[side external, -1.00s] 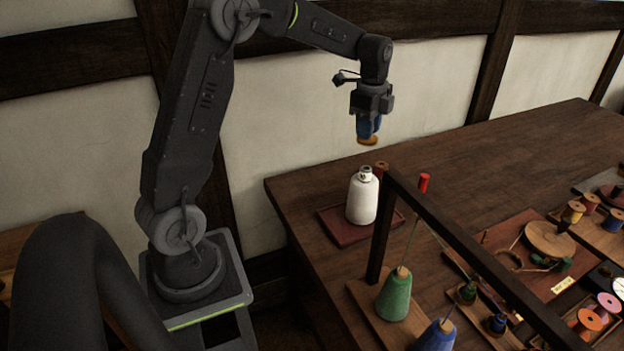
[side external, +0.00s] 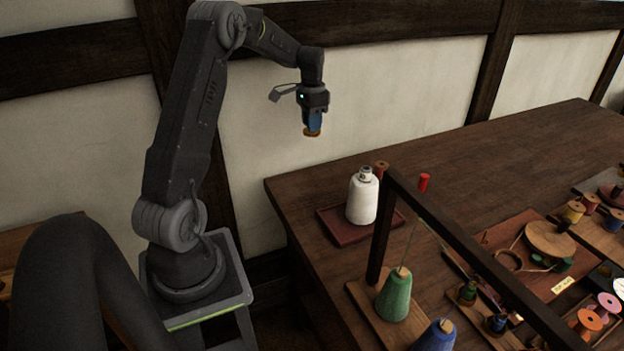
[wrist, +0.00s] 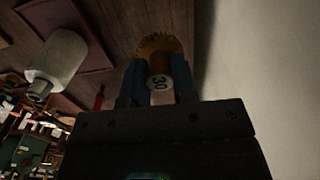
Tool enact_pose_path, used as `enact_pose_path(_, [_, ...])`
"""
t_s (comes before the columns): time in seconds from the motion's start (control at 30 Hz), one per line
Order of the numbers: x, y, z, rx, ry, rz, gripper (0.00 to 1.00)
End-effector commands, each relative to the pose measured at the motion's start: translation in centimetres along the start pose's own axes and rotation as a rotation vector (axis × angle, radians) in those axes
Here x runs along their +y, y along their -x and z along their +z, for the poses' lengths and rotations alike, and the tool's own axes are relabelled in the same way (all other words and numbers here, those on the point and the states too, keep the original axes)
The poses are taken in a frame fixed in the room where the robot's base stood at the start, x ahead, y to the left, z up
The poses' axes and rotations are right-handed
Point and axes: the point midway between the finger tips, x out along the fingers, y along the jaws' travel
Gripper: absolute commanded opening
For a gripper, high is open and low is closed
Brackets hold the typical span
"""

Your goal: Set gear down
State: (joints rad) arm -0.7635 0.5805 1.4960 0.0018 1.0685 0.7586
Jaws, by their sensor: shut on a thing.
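Nothing in the side view touches the gear except my gripper.
A dark wooden beam frame (side external: 455,239) rises over green (side external: 395,296) and blue (side external: 437,337) cones. Several spools crowd the right. The table's back (side external: 490,150) is bare.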

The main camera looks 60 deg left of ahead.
Motion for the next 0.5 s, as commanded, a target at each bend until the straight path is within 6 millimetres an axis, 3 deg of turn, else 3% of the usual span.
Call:
enact_pose_path(0.1, [0.0, -2.7, 0.0, -0.001, -0.001, 0.001, 0.00])
enact_pose_path(0.5, [0.1, -9.7, -0.1, -0.001, -0.003, 0.001, 0.00])
